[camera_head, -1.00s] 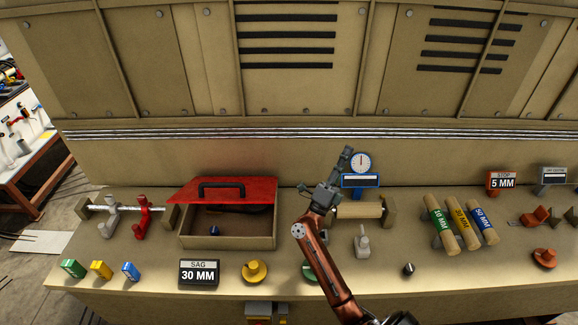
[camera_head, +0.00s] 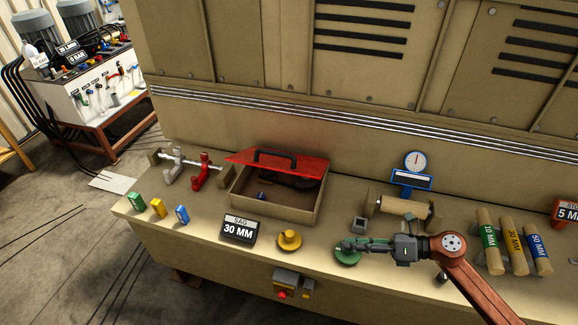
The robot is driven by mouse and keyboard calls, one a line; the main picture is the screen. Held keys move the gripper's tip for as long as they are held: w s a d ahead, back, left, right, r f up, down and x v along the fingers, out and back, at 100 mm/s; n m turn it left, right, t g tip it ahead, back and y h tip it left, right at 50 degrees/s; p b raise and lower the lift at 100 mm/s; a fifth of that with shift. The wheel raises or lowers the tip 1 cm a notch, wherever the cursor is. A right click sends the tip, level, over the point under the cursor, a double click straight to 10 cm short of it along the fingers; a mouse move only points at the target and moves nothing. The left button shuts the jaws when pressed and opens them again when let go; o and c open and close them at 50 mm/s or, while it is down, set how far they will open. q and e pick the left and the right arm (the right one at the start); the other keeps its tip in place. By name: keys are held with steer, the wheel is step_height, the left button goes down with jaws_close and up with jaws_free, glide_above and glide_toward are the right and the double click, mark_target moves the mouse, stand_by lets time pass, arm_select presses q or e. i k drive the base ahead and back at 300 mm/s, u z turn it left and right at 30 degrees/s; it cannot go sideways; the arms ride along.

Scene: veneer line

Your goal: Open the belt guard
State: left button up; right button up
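The belt guard seems to be the red lid (camera_head: 300,165) with a dark handle (camera_head: 262,154) on a tan box on the bench. The lid sits over the back of the box (camera_head: 285,213), and the front of the inside shows. A dark rounded part and a small blue part (camera_head: 261,195) are in the box. My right gripper (camera_head: 345,246) points left, right of the box and apart from it. Its fingers overlap a green round knob (camera_head: 347,259); I cannot tell if they touch it. Their gap cannot be made out. My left gripper is out of view.
A "30 MM" sign (camera_head: 238,230) and a yellow knob (camera_head: 289,240) stand in front of the box. Red and grey clamps (camera_head: 206,170) are on its left. A dial gauge (camera_head: 414,162), a roller (camera_head: 403,206) and labelled cylinders (camera_head: 514,242) are on the right.

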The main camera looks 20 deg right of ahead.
mark_target(307, 166)
steer(key=z, duration=0.8)
steer(key=i, duration=0.75)
steer(key=u, duration=0.7)
steer(key=i, duration=0.6)
steer(key=u, duration=0.55)
